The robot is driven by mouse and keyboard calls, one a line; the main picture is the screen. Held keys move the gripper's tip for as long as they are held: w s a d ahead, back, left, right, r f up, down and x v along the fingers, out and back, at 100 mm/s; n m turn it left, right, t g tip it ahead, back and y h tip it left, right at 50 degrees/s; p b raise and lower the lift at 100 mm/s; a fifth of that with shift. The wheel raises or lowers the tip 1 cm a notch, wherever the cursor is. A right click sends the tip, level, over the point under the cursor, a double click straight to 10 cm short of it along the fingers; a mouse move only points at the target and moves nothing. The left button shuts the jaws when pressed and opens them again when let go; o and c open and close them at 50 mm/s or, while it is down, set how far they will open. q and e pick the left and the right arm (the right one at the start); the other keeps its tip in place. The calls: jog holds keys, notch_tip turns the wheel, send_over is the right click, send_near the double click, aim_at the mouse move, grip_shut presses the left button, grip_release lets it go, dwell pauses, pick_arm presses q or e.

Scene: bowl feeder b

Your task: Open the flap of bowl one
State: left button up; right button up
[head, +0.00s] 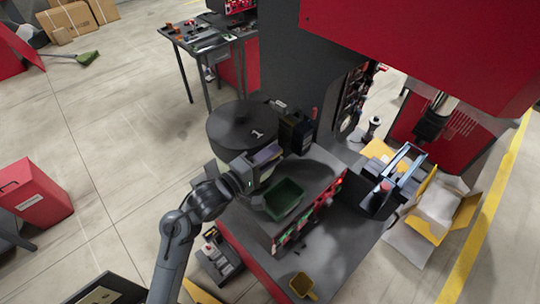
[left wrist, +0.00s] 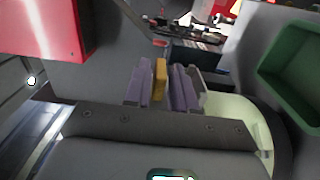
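Bowl one (head: 228,128), a dark round drum with a white "1" on its top, stands in the middle of the head view. My left gripper (head: 265,156) is at its front right side, with the arm coming up from below. In the left wrist view, the two purple-grey fingers (left wrist: 163,84) stand close together with a narrow yellow strip (left wrist: 160,78) between them and no visible gap beside it. The strip looks like a tab, but what it joins to is hidden. The flap cannot be made out clearly. My right gripper is not in view.
A green bin (head: 284,199) sits just below my left gripper and also shows in the left wrist view (left wrist: 293,75). A black box-shaped unit (head: 296,132) stands right of the bowl. A large red machine housing (head: 440,40) overhangs the right side. A yellow scoop (head: 303,286) lies at the front.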

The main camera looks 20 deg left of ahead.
pick_arm(q)
grip_shut()
jog(key=shift+d+m, duration=0.1)
jog(key=shift+m, duration=0.2)
jog(key=shift+s+d+m+p, duration=0.15)
jog(key=shift+d+m+p, duration=0.05)
jog(key=shift+m+p, duration=0.45)
jog(key=shift+s+d+f+m+p, duration=0.25)
jog(key=shift+d+f+m, duration=0.35)
jog(key=shift+m, duration=1.9)
jog(key=shift+s+d+f+m+p, duration=0.2)
jog(key=shift+d+f+m, duration=0.35)
jog(key=shift+m, duration=1.9)
jog(key=shift+s+d+f+m+p, duration=0.25)
jog(key=shift+d+f+m, duration=0.35)
jog(key=shift+m, duration=1.9)
jog(key=shift+a+f, duration=0.15)
